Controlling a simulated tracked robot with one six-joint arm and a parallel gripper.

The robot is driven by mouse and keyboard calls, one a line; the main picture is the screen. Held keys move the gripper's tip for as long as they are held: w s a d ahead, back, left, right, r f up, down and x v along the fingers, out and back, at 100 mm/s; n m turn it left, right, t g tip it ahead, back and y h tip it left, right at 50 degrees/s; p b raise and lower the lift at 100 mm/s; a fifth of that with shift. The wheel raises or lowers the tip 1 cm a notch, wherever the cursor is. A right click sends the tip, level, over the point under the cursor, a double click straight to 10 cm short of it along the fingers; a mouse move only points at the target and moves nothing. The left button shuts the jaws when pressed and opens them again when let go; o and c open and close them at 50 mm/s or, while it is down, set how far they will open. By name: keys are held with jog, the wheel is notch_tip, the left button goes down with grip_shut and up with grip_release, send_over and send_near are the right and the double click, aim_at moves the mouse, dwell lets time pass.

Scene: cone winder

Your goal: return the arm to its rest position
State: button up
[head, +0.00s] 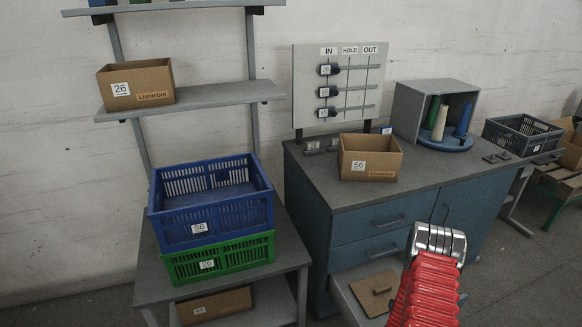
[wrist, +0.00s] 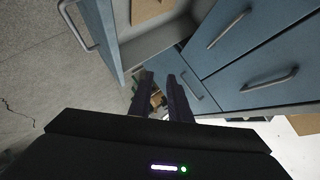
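My arm shows in the head view as a red ribbed sleeve with a grey metal joint, at the lower right in front of the blue cabinet (head: 362,221). My gripper's fingers are not visible in that view. In the wrist view my gripper (wrist: 160,78) shows two dark fingers, apart, with a gap between them. Nothing is held in the gap; floor and small brown things show far behind it. The fingers point down past the cabinet's blue drawer fronts (wrist: 262,62).
An open drawer (head: 345,300) with a brown board (head: 376,293) in it stands beside my arm. The cabinet top bears a cardboard box (head: 369,160) and an open-fronted grey box (head: 408,108) with cones. Blue (head: 211,212) and green (head: 222,258) crates are stacked at left.

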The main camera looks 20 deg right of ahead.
jog(key=w+a+r+n+y, duration=0.2)
jog(key=w+a+r+n, duration=0.15)
jog(key=w+r, duration=0.5)
jog(key=a+r+n+y, duration=0.2)
jog(key=a+r+n, duration=0.1)
jog(key=a+r, duration=0.85)
jog(key=a+r+n+y, duration=0.35)
jog(key=a+r, duration=0.55)
jog(key=r, duration=0.6)
jog(key=s+a+r+n+g+y, duration=0.15)
jog(key=s+a+r+n, duration=0.35)
jog(key=s+a+r, duration=0.7)
jog(key=s+a+r+n, duration=0.1)
jog(key=s+a+n, duration=0.1)
jog(key=s, duration=0.6)
jog(key=s+a+r+n+g+y, duration=0.1)
jog(key=s+a+n, duration=0.1)
jog(key=s+a, duration=0.3)
jog(key=s, duration=0.3)
jog(key=shift+s+r+n, duration=0.25)
jog(key=shift+s+n, duration=0.05)
jog(key=shift+n, duration=0.1)
